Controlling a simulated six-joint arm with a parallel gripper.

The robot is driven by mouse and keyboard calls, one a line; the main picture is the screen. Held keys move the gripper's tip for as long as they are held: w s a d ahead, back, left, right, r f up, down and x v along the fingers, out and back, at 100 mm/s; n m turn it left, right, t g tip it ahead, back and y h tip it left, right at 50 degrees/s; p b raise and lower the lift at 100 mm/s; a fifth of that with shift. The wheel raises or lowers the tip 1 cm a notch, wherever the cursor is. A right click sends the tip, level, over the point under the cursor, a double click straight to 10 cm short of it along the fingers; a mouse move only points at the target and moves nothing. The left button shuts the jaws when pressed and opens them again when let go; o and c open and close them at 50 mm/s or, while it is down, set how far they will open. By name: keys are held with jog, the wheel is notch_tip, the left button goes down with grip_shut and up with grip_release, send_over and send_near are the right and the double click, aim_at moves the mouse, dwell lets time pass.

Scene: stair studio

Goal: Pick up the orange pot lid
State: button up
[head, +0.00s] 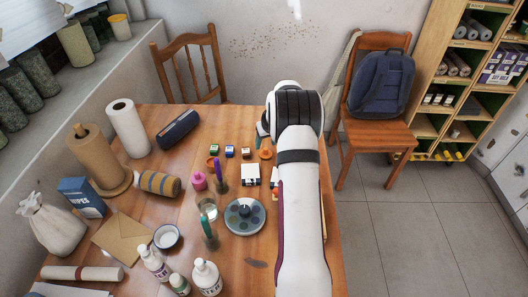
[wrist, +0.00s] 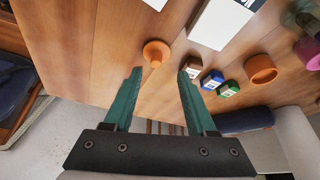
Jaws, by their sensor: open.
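The orange pot lid (wrist: 156,52) lies on the wooden table in the wrist view, with its round knob showing. It also shows in the head view (head: 265,154), just left of my arm. My gripper (wrist: 160,72) is open and empty, with its two teal fingers apart. In the wrist view the lid appears between and slightly beyond the fingertips, apart from both. In the head view my arm hides most of the gripper. An open orange pot (wrist: 261,69) stands to the right in the wrist view.
Small brown (wrist: 194,69), blue (wrist: 212,79) and green (wrist: 228,89) paint bottles stand between lid and pot. A white card (head: 251,174) and a round palette (head: 245,216) lie nearer in the head view. Bare wood surrounds the lid's left side in the wrist view.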

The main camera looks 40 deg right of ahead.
aim_at(266, 149)
jog(key=x, duration=0.5)
jog(key=shift+s+d+f, duration=0.15)
jog(key=shift+d, duration=0.1)
grip_shut()
